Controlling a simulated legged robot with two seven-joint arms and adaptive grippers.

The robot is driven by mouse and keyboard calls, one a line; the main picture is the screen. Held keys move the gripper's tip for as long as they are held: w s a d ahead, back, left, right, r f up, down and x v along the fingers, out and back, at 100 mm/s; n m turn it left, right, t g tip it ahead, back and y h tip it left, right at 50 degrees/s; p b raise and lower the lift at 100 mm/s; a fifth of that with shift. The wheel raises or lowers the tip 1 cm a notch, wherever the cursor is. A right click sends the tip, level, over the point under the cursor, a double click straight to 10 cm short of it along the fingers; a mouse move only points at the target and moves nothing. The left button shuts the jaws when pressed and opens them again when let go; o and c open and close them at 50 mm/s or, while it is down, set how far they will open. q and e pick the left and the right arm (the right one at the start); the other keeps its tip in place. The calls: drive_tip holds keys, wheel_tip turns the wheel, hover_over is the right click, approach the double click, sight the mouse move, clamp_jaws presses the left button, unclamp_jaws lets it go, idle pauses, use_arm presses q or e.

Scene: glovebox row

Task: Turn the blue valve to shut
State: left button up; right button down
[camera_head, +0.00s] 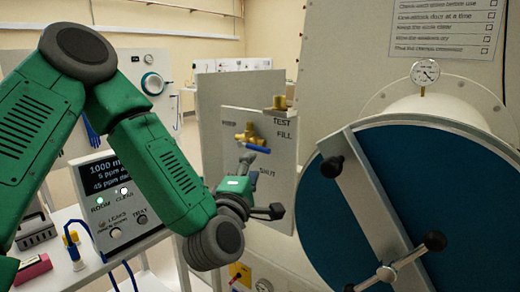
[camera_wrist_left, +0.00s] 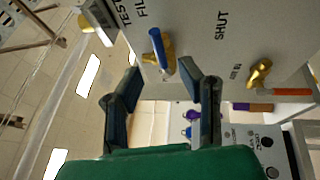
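The blue valve has a brass body (camera_head: 248,135) and a blue lever handle (camera_head: 257,149) on a grey panel (camera_head: 229,166) lettered PUMP, TEST, FILL and SHUT. In the head view the handle lies nearly level, between the FILL and SHUT words. My left gripper (camera_head: 262,186) is just below the handle. The left wrist view shows its fingers (camera_wrist_left: 164,86) spread with nothing between them. My right gripper is not in view.
A large blue round door (camera_head: 447,180) with a metal bar and black knobs is close on the right, below a gauge (camera_head: 424,72). A second brass valve with an orange handle (camera_wrist_left: 290,92) is on the panel. A monitor box (camera_head: 118,200) stands at the left.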

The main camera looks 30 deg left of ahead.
sight(259, 151)
use_arm(q)
drive_tip(key=x, duration=0.2)
drive_tip(key=p+x, duration=0.1)
drive_tip(key=x, duration=0.4)
drive_tip(key=shift+w+a+r+p, duration=0.1)
drive_tip(key=shift+w+a+p, duration=0.2)
drive_tip(key=shift+a+p, duration=0.1)
drive_tip(key=shift+w+a, duration=0.4)
drive_tip(key=shift+d, duration=0.45)
clamp_jaws()
